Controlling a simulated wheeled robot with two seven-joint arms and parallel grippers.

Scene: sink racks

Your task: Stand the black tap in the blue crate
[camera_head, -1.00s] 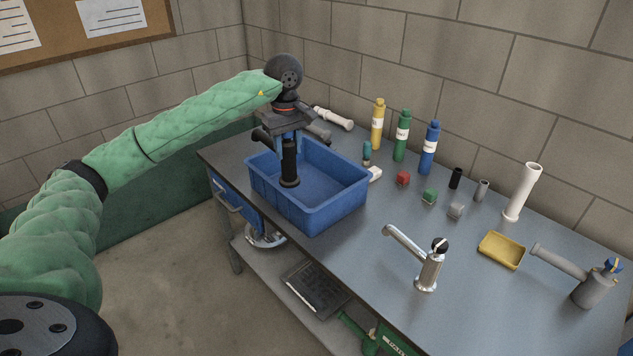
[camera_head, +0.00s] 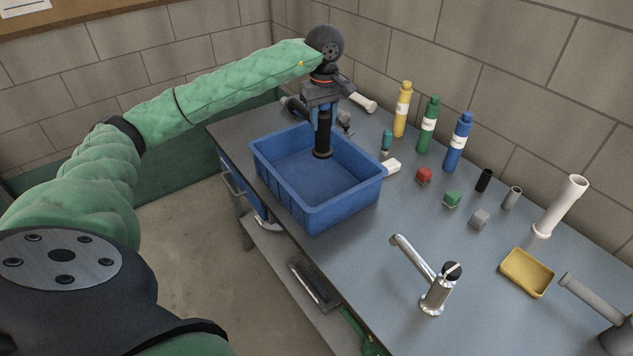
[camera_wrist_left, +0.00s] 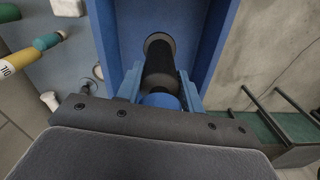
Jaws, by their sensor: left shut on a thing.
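The black tap (camera_head: 322,136) hangs upright below my left gripper (camera_head: 322,110). The gripper is shut on its upper part. In the head view, the tap's round base overlaps the inside of the blue crate (camera_head: 345,207), towards its back. Whether the base touches the crate floor I cannot tell. In the left wrist view, the tap (camera_wrist_left: 160,65) stands out between the blue fingers (camera_wrist_left: 160,92), its base against the blue of the crate (camera_wrist_left: 205,50). My right gripper is not in view.
Yellow (camera_head: 402,110), green (camera_head: 428,125) and blue (camera_head: 458,142) bottles stand behind the crate. Small blocks, a white pipe (camera_head: 560,207), a yellow tray (camera_head: 526,272) and a chrome tap (camera_head: 437,290) are to the right. The bench is bare between the crate and the chrome tap.

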